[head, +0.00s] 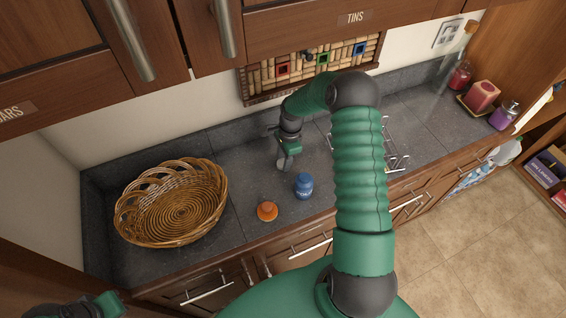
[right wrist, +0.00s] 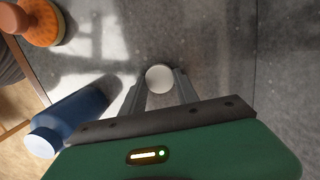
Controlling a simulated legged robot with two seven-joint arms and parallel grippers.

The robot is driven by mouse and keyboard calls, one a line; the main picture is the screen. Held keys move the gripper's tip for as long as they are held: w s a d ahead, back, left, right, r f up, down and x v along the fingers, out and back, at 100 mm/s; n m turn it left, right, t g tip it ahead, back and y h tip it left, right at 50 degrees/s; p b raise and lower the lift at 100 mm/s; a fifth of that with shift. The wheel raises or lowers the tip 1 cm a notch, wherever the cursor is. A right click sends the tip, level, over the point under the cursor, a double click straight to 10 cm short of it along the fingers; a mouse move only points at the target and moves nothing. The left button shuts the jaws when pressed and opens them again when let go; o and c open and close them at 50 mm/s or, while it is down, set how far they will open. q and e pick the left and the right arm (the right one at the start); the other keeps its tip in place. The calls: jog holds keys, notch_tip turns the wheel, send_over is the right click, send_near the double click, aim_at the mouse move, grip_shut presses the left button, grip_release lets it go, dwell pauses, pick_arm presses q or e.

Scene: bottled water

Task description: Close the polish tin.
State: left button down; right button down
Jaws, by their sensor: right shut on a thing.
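My right gripper (head: 286,163) reaches down to the grey counter at the back. In the right wrist view its fingers (right wrist: 160,82) are shut on a small white round item (right wrist: 160,78), which shows as a pale disc between them. In the head view that item (head: 281,164) is partly hidden by the gripper. I cannot tell for sure whether it is the polish tin or its lid. My left gripper (head: 108,303) shows only in part at the lower left corner, and its fingers are not clear.
A blue bottle (head: 304,186) with a paler top and an orange knobbed item (head: 267,211) stand near the front edge. A wicker basket (head: 133,215) fills the left. A metal rack (head: 397,163) stands right of my arm. Cabinets (head: 310,22) hang above.

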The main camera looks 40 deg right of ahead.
jog(key=shift+d+r, duration=0.2)
jog(key=shift+r, duration=0.25)
notch_tip(320, 180, up, 9)
jog(key=b, duration=0.2)
jog(key=shift+a, duration=0.3)
jog(key=shift+d, duration=0.15)
jog(key=shift+w, duration=0.1)
jog(key=s+a+n+g+b, duration=0.1)
jog(key=s+a+n+b, duration=0.1)
jog(key=a+n, duration=0.8)
jog(key=s+a+r+n+h+b, duration=0.1)
jog(key=s+a+n, duration=0.3)
jog(key=a+n, duration=0.7)
jog(key=shift+a+r+n+g+b, duration=0.15)
jog(key=shift+a+n+g+b, duration=0.15)
jog(key=shift+a+g+b, duration=0.15)
jog(key=shift+s+d, duration=0.1)
jog(key=shift+d, duration=0.1)
